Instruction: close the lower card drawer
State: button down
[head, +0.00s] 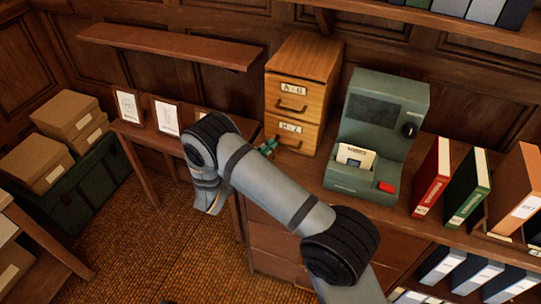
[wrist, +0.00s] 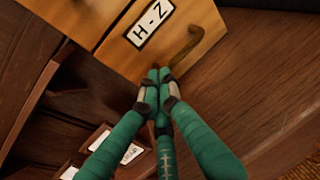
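The wooden card cabinet stands on the desk in the head view. Its upper drawer (head: 284,104) is labelled A-G. Its lower drawer (head: 307,132) is labelled H-Z and has a curved handle; whether it stands out from the cabinet is hard to tell. My gripper (head: 268,147) is at the left front of the lower drawer. In the wrist view the green fingers of my gripper (wrist: 157,78) are drawn together, with nothing seen between them. Their tips are at the edge of the lower drawer front (wrist: 170,52), beside the handle (wrist: 185,45). Contact cannot be told.
A grey-green card machine (head: 375,130) stands right of the cabinet, with red and green binders (head: 432,175) beyond it. Framed cards (head: 167,116) stand on a side table to the left. A shelf (head: 172,45) hangs on the wall above that table.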

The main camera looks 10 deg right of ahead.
jog(key=shift+w+d+r, duration=0.1)
jog(key=shift+w+d, duration=0.1)
jog(key=shift+w, duration=0.25)
dwell(0.3)
jog(key=b+v, duration=0.2)
jog(key=v, duration=1.2)
jog(key=p+x, duration=0.1)
jog(key=x, duration=1.3)
jog(key=shift+p, duration=0.35)
jog(key=shift+s+a, duration=0.1)
jog(key=shift+s, duration=0.1)
